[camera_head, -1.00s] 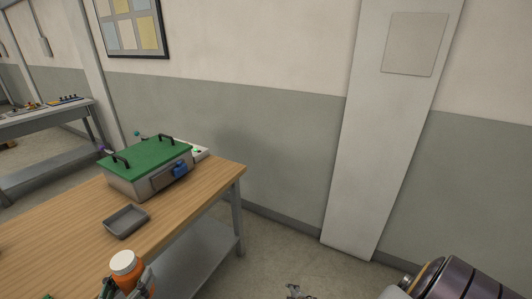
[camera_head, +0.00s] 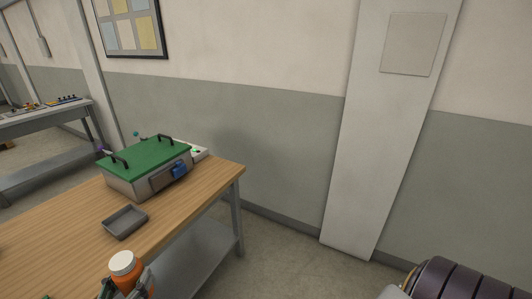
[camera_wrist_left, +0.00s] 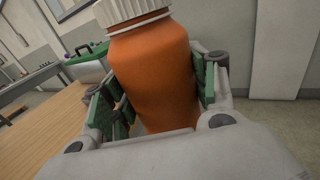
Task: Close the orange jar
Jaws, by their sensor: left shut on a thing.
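The orange jar (camera_head: 131,274) stands upright at the bottom left of the head view, by the near edge of the wooden table. A white ribbed lid (camera_head: 122,262) sits on its top; how tightly it is on cannot be told. My left gripper (camera_head: 128,285) is shut around the jar's body. In the left wrist view the orange jar (camera_wrist_left: 155,75) fills the middle, between the green pads of my left gripper (camera_wrist_left: 155,92), with the white lid (camera_wrist_left: 128,10) cut off at the top edge. The jar's base is hidden. My right gripper is out of view.
The wooden table (camera_head: 75,237) bears a small empty grey tray (camera_head: 125,222) and a metal box with a green lid (camera_head: 146,153) and black handles. Another workbench (camera_head: 48,118) stands at the far left.

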